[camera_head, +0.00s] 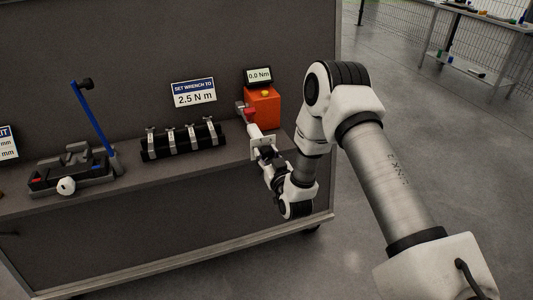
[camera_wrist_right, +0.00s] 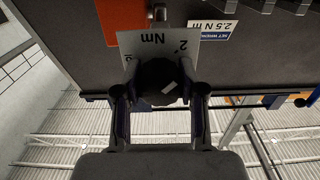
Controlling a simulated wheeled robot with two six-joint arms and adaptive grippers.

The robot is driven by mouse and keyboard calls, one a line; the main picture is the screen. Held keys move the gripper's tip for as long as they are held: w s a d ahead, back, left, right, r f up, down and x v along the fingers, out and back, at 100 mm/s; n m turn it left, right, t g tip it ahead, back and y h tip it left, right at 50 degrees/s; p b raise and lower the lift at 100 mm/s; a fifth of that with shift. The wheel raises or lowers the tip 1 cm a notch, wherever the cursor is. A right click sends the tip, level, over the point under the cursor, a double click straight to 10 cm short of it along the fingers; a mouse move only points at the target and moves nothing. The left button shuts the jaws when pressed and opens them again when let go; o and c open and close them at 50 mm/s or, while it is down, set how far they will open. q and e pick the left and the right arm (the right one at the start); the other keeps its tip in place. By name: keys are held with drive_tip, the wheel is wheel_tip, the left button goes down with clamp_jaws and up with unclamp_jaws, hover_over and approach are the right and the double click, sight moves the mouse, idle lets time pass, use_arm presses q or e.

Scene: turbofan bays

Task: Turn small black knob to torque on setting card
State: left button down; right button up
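The small black knob (camera_wrist_right: 160,80) is round with a white mark and sits in front of a white dial plate (camera_wrist_right: 205,42) in the right wrist view. The plate reads "Nm" and a "2", upside down. My right gripper (camera_wrist_right: 158,72) has a finger on each side of the knob and appears shut on it. In the head view my right gripper (camera_head: 267,160) is at the white plate, before the orange box (camera_head: 263,108), and the knob is hidden. The setting card (camera_head: 194,93) reads "SET WRENCH TO 2.5 N m". My left gripper is not in view.
A display (camera_head: 259,75) on the orange box reads 0.0 Nm. A black rack with several metal clips (camera_head: 183,141) lies left of my right gripper on the shelf. A device with a blue lever (camera_head: 93,128) stands farther left.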

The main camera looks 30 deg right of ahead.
drive_tip(key=shift+c, duration=1.1)
drive_tip(key=m+b, duration=0.3)
drive_tip(key=shift+m+b, duration=0.85)
drive_tip(key=shift+m, duration=0.35)
drive_tip(key=shift+r+m, duration=0.1)
drive_tip(key=shift+m, duration=0.2)
